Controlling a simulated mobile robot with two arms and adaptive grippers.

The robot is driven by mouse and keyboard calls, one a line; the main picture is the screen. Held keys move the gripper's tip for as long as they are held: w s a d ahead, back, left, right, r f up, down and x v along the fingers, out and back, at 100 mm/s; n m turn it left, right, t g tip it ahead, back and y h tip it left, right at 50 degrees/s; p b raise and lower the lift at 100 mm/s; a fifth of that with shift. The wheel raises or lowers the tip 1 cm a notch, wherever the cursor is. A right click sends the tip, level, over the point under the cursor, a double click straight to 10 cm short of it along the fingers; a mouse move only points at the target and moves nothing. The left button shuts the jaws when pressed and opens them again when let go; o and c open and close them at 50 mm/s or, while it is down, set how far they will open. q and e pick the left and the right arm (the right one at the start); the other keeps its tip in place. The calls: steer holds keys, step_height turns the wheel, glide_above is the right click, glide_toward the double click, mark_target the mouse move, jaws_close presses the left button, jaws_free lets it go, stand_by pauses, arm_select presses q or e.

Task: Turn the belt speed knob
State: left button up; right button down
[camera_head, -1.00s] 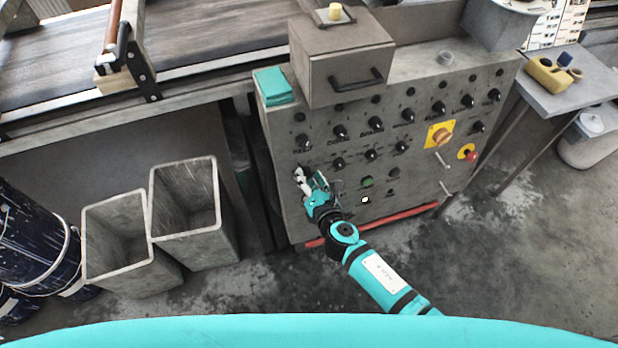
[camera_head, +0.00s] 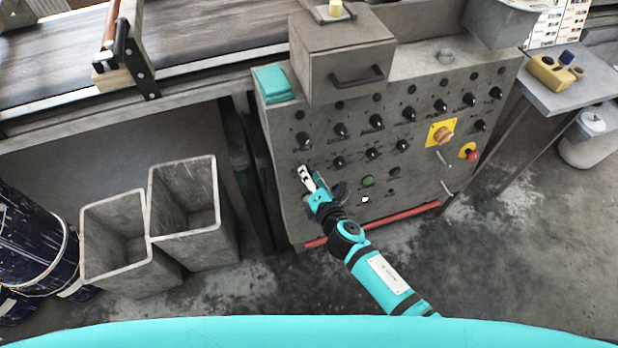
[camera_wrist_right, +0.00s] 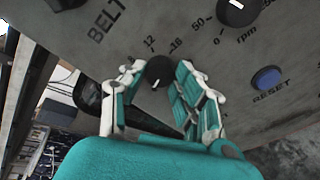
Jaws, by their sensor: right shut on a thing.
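The grey control panel (camera_head: 282,165) stands right of centre in the head view, with rows of black knobs. My right gripper (camera_head: 304,172) is at its lower left part. In the right wrist view, my right gripper (camera_wrist_right: 160,67) has a fingertip on each side of a small black knob (camera_wrist_right: 159,72) and is shut on it. This belt speed knob has a white mark on its lower side. The numbers 12 and 16 are printed above it, and the word BELT to its upper left. The gripper hides the knob in the head view. My left gripper is not in view.
An rpm knob (camera_wrist_right: 238,10) and a blue reset button (camera_wrist_right: 267,79) lie right of the gripped knob. A green button (camera_head: 367,181) and a red mushroom button (camera_head: 471,155) are further right. A red bar (camera_head: 400,218) runs along the panel's foot. Two bins (camera_head: 215,215) stand left.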

steer(key=shift+d+f+m+t+y+b, duration=0.1)
steer(key=shift+m+t+y+b, duration=0.25)
steer(key=shift+m, duration=3.5)
steer(key=shift+f+m+t+y+b, duration=0.15)
steer(key=shift+m+y+b, duration=0.3)
steer(key=shift+m, duration=3.4)
steer(key=c, duration=1)
jaws_free()
steer(key=shift+o, duration=0.2)
steer(key=shift+r, duration=0.1)
steer(key=shift+s, duration=0.1)
steer(key=v, duration=1.2)
